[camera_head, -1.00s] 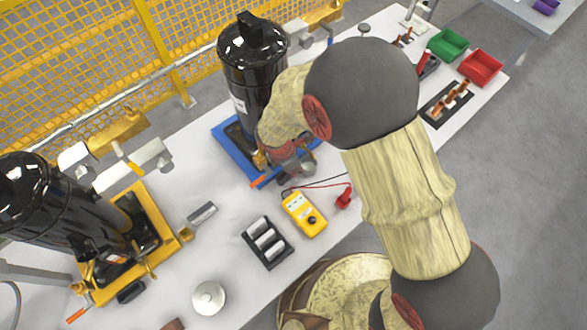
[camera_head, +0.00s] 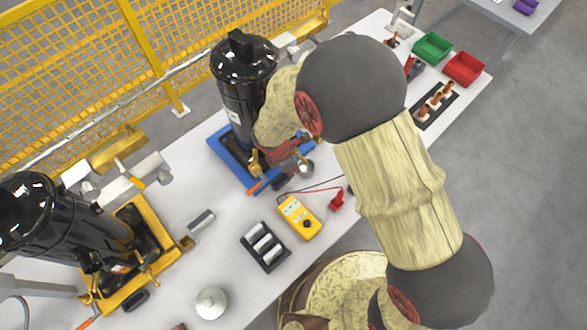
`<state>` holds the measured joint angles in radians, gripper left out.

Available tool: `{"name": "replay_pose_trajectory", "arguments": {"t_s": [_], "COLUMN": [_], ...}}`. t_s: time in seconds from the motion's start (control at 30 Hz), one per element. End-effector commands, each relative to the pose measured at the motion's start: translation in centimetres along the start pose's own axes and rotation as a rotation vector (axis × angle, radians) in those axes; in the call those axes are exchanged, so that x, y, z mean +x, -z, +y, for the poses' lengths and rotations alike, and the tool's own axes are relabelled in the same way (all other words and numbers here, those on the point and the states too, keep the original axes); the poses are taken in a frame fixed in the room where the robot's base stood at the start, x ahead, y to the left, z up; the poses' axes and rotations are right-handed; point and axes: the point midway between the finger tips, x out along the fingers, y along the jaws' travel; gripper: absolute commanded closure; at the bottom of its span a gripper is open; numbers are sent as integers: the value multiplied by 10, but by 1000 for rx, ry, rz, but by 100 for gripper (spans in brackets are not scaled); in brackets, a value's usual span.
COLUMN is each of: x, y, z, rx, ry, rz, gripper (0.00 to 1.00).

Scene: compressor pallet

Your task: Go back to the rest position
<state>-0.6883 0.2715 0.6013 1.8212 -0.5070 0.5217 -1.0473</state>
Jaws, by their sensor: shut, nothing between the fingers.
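My arm reaches from the lower right up over the table and bends down at the wrist. My gripper (camera_head: 293,162) shows small and partly hidden below the wrist, beside the front right of the blue pallet (camera_head: 226,160). It is shut, and no object shows in it. I cannot tell whether it touches anything. A black compressor (camera_head: 238,95) stands upright on the blue pallet, partly behind my wrist.
A second black compressor (camera_head: 60,225) stands on a yellow pallet (camera_head: 165,250) at the left. A yellow multimeter (camera_head: 299,218), a black tray (camera_head: 265,247) and a white round lid (camera_head: 211,303) lie in front. Green (camera_head: 432,47) and red (camera_head: 464,69) bins stand far right.

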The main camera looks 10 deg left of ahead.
Motion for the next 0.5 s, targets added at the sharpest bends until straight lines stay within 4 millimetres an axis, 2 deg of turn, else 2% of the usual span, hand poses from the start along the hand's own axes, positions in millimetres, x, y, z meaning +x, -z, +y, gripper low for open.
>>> {"name": "replay_pose_trajectory", "arguments": {"t_s": [0.03,0.3,0.5], "x": [-13,-50,-64], "y": [-2,-6,-7], "z": [1,2,2], "rx": [1,6,9], "ry": [-1,1,3], "rz": [0,0,0], "gripper": [100,100,100]}}
